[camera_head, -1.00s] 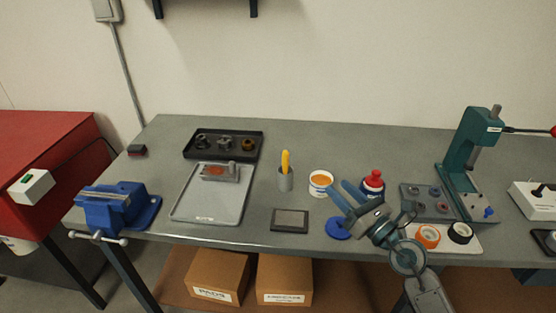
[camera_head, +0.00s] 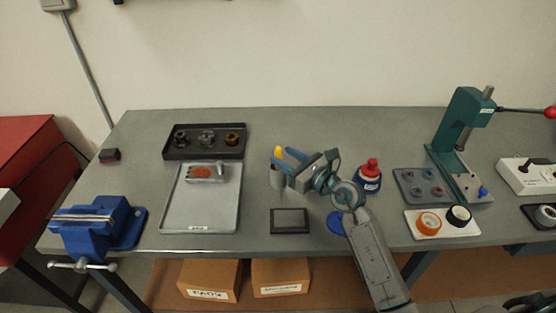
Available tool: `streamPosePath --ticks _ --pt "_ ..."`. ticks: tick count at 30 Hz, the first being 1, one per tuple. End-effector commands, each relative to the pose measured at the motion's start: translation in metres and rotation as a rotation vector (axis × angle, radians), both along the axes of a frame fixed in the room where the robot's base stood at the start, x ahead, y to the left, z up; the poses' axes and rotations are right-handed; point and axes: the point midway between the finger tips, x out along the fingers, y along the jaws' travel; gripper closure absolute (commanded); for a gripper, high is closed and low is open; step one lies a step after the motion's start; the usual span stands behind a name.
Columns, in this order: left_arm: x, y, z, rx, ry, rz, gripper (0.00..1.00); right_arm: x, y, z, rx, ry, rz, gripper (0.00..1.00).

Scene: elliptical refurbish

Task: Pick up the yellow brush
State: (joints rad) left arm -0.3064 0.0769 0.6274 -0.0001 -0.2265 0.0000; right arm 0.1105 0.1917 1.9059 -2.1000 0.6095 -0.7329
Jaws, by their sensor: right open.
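The yellow brush (camera_head: 278,151) stands upright in a grey cup (camera_head: 276,179) near the middle of the bench. Only its upper yellow end shows. My right gripper (camera_head: 280,157) reaches in from the right, its blue fingers open at the brush, just above the cup. The fingers partly cover the brush and cup, and I cannot tell whether they touch the brush. My left gripper is not in view.
A metal tray (camera_head: 200,212) and a black parts tray (camera_head: 170,153) lie to the left, with a blue vise (camera_head: 90,222) beyond. A red-capped bottle (camera_head: 368,178) and a green press (camera_head: 462,125) stand to the right. A dark square pad (camera_head: 289,221) lies in front.

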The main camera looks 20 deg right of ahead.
Motion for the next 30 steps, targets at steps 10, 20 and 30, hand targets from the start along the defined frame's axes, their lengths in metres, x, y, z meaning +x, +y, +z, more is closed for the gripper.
streamPosePath --ticks 10,20,30 --pt "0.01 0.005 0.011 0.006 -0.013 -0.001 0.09 0.03 0.015 0.002 0.001 0.0 0.0 0.58" --pt "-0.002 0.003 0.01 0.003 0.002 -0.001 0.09 0.03 0.014 0.002 0.001 0.0 0.0 0.92" --pt "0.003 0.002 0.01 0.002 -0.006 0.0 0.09 0.03 0.014 0.003 0.0 -0.001 0.0 1.0"
